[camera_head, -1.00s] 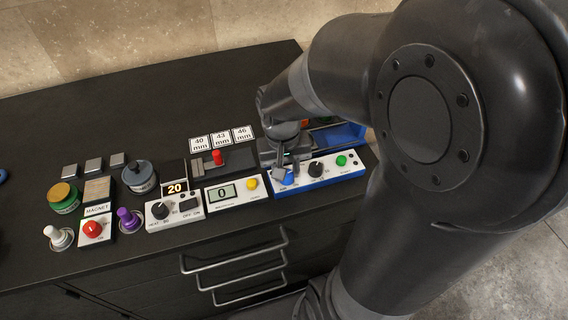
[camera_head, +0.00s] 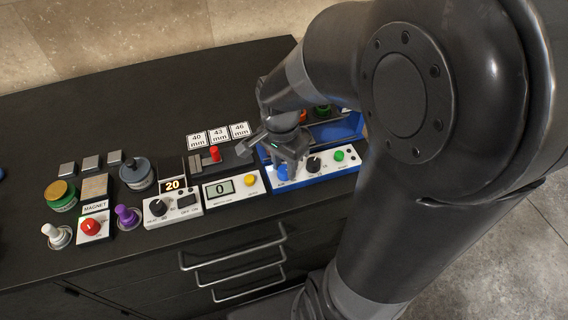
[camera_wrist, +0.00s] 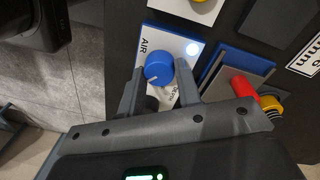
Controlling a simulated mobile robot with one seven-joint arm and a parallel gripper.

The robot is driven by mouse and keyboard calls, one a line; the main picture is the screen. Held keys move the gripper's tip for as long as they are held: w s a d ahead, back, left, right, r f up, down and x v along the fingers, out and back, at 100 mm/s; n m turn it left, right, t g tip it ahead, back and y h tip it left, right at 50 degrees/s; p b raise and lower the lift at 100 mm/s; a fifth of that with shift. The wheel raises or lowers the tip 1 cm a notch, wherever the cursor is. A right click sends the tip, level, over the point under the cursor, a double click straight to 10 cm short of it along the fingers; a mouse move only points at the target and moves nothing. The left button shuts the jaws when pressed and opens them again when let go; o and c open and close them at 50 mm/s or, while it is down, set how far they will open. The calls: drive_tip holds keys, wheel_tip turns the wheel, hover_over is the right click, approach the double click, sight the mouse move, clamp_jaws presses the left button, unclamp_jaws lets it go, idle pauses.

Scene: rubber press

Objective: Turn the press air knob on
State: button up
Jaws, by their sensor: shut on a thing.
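The blue air knob (camera_head: 283,173) sits at the left end of the white press control panel (camera_head: 328,170) with its blue base. The wrist view shows the knob (camera_wrist: 158,66) close, beside the word AIR, with a white pointer line on it. A small lamp (camera_wrist: 192,49) near the knob is lit bluish white. My gripper (camera_head: 284,168) reaches down from above and is shut on the blue knob. In the wrist view its two fingers (camera_wrist: 160,72) lie on either side of the knob.
The panel also has a black knob (camera_head: 314,164) and a green button (camera_head: 339,155) to the right. A display box (camera_head: 220,188) with a yellow button stands to the left. A clamp with a red handle (camera_head: 214,153) is behind. Free counter lies at the back left.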

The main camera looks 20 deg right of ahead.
sight(283, 166)
drive_tip(key=shift+m, duration=1.1)
drive_tip(key=o, duration=1)
drive_tip(key=r, duration=1)
drive_tip(key=shift+w+r, duration=0.3)
drive_tip(key=shift+r, duration=0.1)
